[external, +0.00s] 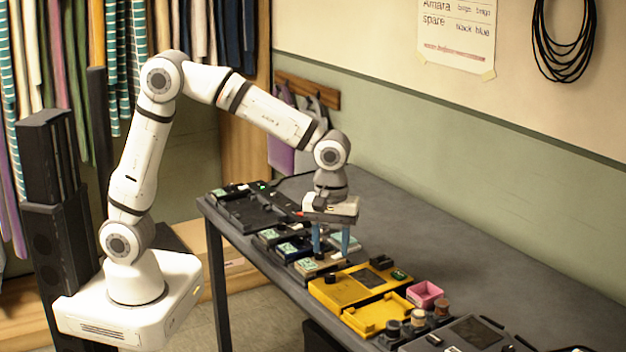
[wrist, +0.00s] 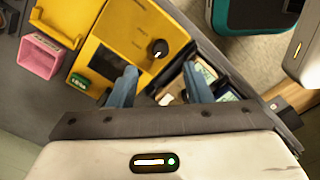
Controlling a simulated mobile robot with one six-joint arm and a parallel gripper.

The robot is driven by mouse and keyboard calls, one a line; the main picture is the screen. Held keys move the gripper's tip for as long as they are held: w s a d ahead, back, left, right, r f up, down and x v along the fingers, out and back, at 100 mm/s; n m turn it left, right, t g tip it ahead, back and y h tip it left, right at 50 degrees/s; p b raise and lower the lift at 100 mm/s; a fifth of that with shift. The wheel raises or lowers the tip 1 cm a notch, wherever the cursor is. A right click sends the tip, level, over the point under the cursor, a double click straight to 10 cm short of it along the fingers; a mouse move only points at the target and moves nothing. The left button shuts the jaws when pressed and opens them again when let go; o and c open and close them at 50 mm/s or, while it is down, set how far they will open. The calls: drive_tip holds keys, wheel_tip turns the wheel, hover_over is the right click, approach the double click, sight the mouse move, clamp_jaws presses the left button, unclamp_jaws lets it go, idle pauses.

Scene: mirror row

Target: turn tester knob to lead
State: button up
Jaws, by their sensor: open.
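The yellow tester (external: 345,290) sits on the grey table, with a dark screen and a black knob (external: 331,277) on its top. In the wrist view the tester (wrist: 125,30) is partly cut off by the frame, and the round black knob (wrist: 158,48) shows a small white mark toward its lower left. The knob's position labels are not readable. My gripper (external: 331,246) points down, open and empty, above the small boxes beside the tester. In the wrist view its two blue fingers (wrist: 161,85) are apart, and the knob lies beyond their tips, not between them.
A yellow tray (external: 378,316) adjoins the tester, with a pink box (external: 425,293) beside it. Several small dark boxes with pale tops (external: 290,248) lie along the table's front edge near my gripper. The table's rear side (external: 470,255) is clear.

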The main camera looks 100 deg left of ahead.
sight(330, 273)
wheel_tip(330, 273, down, 7)
drive_tip(key=shift+r+b, duration=0.15)
drive_tip(key=shift+b, duration=0.15)
drive_tip(key=shift+c, duration=0.5)
clamp_jaws()
